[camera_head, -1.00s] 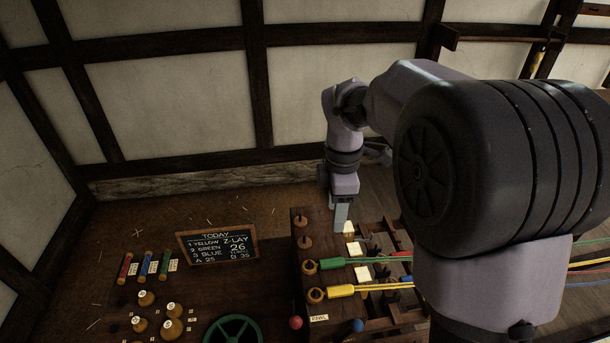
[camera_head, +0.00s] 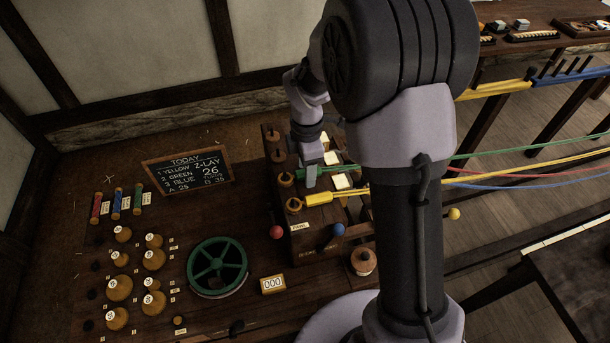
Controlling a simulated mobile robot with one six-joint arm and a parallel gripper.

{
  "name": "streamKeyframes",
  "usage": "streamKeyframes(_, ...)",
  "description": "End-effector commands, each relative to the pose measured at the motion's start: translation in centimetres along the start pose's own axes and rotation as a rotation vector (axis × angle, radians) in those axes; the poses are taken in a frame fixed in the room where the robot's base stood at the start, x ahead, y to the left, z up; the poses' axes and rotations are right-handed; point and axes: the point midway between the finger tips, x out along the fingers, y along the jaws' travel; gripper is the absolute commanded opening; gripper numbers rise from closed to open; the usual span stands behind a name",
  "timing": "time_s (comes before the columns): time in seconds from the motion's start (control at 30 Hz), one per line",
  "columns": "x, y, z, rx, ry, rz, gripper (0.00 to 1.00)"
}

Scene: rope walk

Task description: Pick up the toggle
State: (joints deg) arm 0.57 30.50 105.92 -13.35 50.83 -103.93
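I cannot tell for certain which piece is the toggle. Several turned wooden pegs (camera_head: 277,157) stand along the left edge of the dark wooden block (camera_head: 325,243). A green-ended strand (camera_head: 340,169) and a yellow-ended strand (camera_head: 322,198) run right from pegs there. My gripper (camera_head: 310,182) points down over the block, at the green end and just behind the yellow one. It partly covers the green end. Its fingers are too small and edge-on to show a gap or anything held. My arm hides the block's right part.
A green handwheel (camera_head: 217,267), several wooden knobs (camera_head: 154,258) and a counter (camera_head: 272,284) are on the bench's left. A chalkboard (camera_head: 188,170) stands behind them. Coloured strands (camera_head: 520,163) stretch right above the floor.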

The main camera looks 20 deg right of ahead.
Motion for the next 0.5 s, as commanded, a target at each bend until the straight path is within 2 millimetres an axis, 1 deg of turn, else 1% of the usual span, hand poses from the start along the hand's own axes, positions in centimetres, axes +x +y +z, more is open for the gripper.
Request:
streamKeyframes(0.1,-0.14,0.01,0.00,0.000,0.000,0.001,0.49)
streamKeyframes(0.13,-0.15,0.01,0.00,0.000,0.000,0.001,0.45)
streamKeyframes(0.27,-0.16,0.02,0.00,0.000,0.000,0.001,0.19)
streamKeyframes(0.3,-0.16,0.02,0.00,0.000,0.000,0.001,0.12)
streamKeyframes(0.37,-0.16,0.02,0.00,0.000,0.000,0.001,0.00)
streamKeyframes(0.5,-0.17,0.02,0.00,0.000,0.000,0.001,0.00)
